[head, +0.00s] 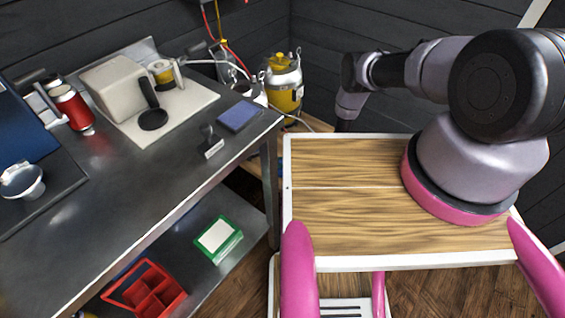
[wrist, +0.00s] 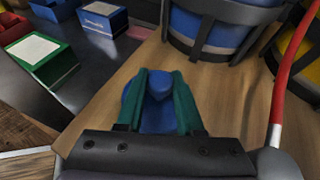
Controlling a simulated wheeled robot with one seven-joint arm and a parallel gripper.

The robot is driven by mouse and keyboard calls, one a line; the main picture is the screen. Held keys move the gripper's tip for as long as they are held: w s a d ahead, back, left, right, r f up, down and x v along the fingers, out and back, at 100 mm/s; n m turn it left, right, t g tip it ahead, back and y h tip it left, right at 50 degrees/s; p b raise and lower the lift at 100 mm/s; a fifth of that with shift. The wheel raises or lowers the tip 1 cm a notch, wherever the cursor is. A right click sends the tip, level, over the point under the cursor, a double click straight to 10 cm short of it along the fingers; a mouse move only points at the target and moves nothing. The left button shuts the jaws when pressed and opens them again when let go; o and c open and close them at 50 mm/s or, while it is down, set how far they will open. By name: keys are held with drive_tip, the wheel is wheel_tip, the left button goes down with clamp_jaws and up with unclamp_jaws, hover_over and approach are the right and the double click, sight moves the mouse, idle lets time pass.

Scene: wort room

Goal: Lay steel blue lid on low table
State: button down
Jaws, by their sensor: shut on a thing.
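The steel blue lid (wrist: 158,118) is a round blue piece with a raised knob, in the middle of the wrist view. My gripper (wrist: 160,78) has green fingers on either side of the knob and is shut on it. The low table (wrist: 228,98) is a pale wooden top below the lid. The lid is close over the table, but I cannot tell whether it touches. Part of the lid is hidden by my fingers and gripper body. In the head view my gripper and the lid are hidden, and my arm reaches down toward the back.
A blue dark-banded vessel (wrist: 212,38) stands just beyond the lid, with a yellow vessel (wrist: 306,58) and a red hose (wrist: 286,75) to its right. Left are a green box (wrist: 45,62) and a blue box (wrist: 103,18). A steel bench (head: 115,170) fills the head view's left.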

drive_tip(key=shift+f, duration=0.1)
drive_tip(key=c, duration=0.5)
unclamp_jaws()
drive_tip(key=shift+c, duration=0.2)
drive_tip(key=shift+d+r, duration=0.25)
drive_tip(key=shift+d, duration=0.05)
drive_tip(key=v, duration=1.1)
drive_tip(key=shift+s+d+r, duration=0.1)
drive_tip(key=shift+s+r, duration=0.05)
